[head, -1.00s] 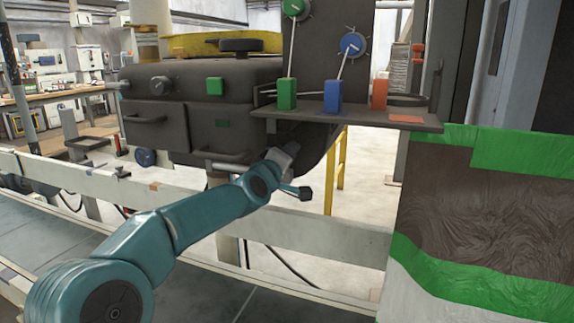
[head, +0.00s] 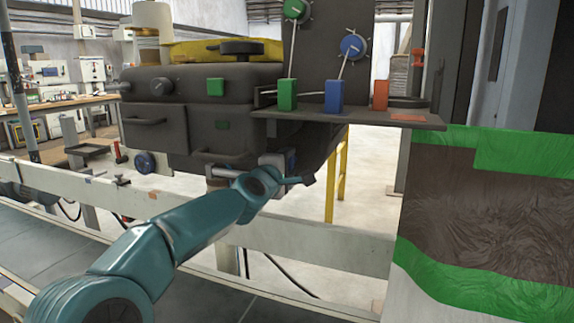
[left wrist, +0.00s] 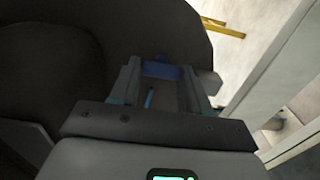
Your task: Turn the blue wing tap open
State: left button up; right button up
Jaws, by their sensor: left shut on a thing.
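The blue wing tap (left wrist: 160,70) sits under the dark body of the machine and shows as a dim blue block in the left wrist view. My left gripper (left wrist: 156,86) has a finger on each side of it and is shut on it. In the head view my left gripper (head: 285,161) is below the small shelf, at the underside of the machine, with a bit of blue at its tip. How far the tap is turned cannot be told. My right gripper is not in view.
Above the gripper, the shelf (head: 350,119) carries green, blue and orange blocks. A white rail (head: 310,238) runs below my left arm. A yellow post (head: 340,175) stands behind, and a green and brown sheet (head: 490,190) fills the right side.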

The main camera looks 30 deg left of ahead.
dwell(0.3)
pick_arm(q)
jog(key=o, duration=1.1)
jog(key=shift+c, duration=0.2)
jog(key=shift+s, duration=0.1)
jog(key=v, duration=1.6)
jog(key=shift+b, duration=0.35)
jog(key=shift+s, duration=0.15)
